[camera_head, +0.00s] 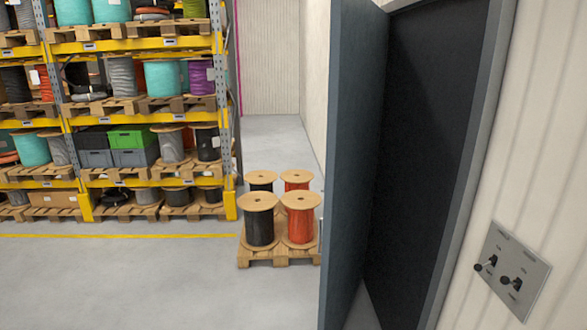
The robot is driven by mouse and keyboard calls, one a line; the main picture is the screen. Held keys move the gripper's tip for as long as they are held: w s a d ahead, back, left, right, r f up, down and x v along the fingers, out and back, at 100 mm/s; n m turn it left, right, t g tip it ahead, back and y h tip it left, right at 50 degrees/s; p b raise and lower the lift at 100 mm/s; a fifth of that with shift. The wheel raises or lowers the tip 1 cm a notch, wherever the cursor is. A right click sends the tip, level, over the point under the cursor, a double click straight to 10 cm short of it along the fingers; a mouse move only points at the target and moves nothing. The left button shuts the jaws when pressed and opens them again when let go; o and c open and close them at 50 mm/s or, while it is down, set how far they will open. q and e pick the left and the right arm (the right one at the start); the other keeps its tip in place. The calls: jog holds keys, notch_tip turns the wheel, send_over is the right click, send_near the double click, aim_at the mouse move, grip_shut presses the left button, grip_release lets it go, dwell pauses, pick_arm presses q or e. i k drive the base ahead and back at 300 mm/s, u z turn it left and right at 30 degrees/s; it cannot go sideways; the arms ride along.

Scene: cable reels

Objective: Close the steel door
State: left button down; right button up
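The steel door (350,150) is a tall blue-grey panel right of centre. It stands open, swung out from the wall into the room and seen at a steep angle. Its dark doorway (425,150) shows to the right of the panel, with a grey frame (480,150) along its right side. A small part of what seems to be a handle shows at the panel's left edge. Neither of my grippers is in view.
A pallet (280,252) with black and orange cable reels stands just left of the door. A yellow racking (145,187) full of reels fills the left. A switch plate (512,270) is on the right wall. The floor (140,285) at front left is clear.

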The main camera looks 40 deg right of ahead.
aim_at(358, 34)
jog(key=u, duration=0.1)
jog(key=i, duration=1.85)
jog(key=z, duration=1)
jog(key=i, duration=0.9)
jog(key=z, duration=1.45)
jog(key=i, duration=0.3)
jog(key=z, duration=0.05)
